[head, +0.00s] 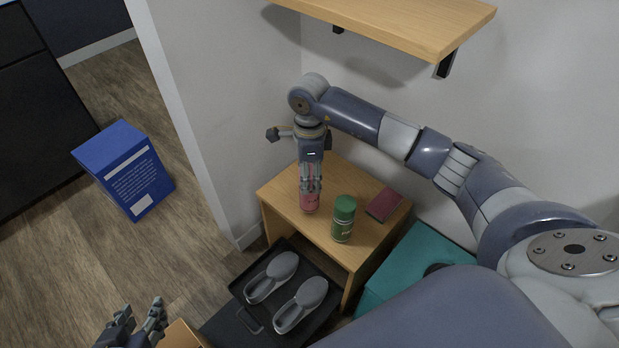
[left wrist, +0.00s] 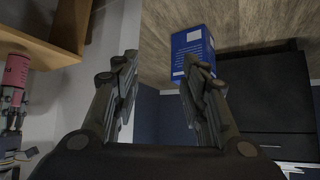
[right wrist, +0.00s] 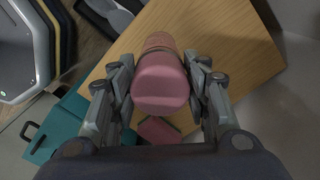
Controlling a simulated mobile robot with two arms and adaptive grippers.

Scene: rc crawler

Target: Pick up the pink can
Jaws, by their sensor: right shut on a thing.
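The pink can (head: 309,204) is at the left part of the small wooden table in the head view. My right gripper (head: 311,186) comes down over it from above and is shut on it. In the right wrist view the pink can (right wrist: 160,88) sits between the two fingers, one on each side. The can also shows at the left edge of the left wrist view (left wrist: 14,73), close to the wood; I cannot tell whether it touches the tabletop. My left gripper (head: 140,322) is low at the left in the head view, open and empty.
A green-lidded container (head: 343,220) and a dark red flat item (head: 384,205) are on the wooden table (head: 328,180). A dark tray (head: 262,322) with grey shoes is in front. A teal box (head: 415,262) is right, a blue box (head: 125,170) on the floor, a shelf (head: 400,18) above.

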